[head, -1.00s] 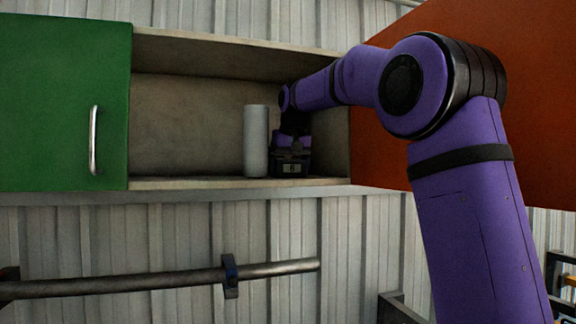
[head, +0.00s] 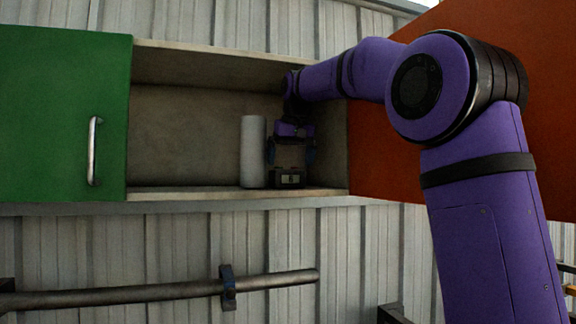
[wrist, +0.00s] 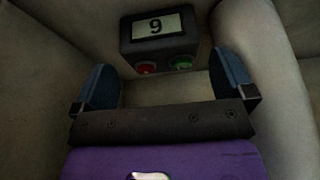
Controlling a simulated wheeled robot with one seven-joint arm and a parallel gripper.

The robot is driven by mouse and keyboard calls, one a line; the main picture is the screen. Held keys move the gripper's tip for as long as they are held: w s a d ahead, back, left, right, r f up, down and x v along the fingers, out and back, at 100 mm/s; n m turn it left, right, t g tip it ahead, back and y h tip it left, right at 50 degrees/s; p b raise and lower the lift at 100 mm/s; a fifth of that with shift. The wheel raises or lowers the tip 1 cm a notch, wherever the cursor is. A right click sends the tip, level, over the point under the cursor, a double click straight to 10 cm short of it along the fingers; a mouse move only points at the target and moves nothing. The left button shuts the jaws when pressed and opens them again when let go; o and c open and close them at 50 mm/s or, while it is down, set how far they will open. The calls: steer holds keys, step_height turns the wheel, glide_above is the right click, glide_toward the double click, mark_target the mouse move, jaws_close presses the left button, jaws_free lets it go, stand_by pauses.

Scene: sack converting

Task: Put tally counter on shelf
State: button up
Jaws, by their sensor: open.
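The tally counter (head: 287,179) is a small dark box with a pale digit display. It stands on the shelf board (head: 200,194) inside the open cabinet, right of a pale cylinder. In the wrist view the tally counter (wrist: 158,37) shows a "9" and a red and a green button. My gripper (head: 291,158) is above the counter in the head view, its fingers spread and empty. In the wrist view my gripper (wrist: 164,84) has its two blue fingers apart, with the counter beyond them and a gap between.
The pale cylinder (head: 253,152) stands close left of the counter and gripper. The cabinet's right wall is near on the other side. A green door (head: 60,115) covers the left part; an orange panel (head: 450,160) is at right. The shelf's left part is clear.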

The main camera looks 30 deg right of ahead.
steer(key=s+a, duration=0.2)
steer(key=s, duration=0.8)
steer(key=shift+s+a+f, duration=0.1)
steer(key=shift+s, duration=0.05)
steer(key=s+a+f+n, duration=0.1)
steer(key=s+a+f, duration=0.2)
steer(key=s+f, duration=0.9)
steer(key=s+a+f+n+t, duration=0.1)
steer(key=s+a+f, duration=0.2)
steer(key=s+f, duration=0.9)
steer(key=shift+a+f+y, duration=0.3)
steer(key=shift+f+y, duration=0.1)
steer(key=shift+f, duration=0.35)
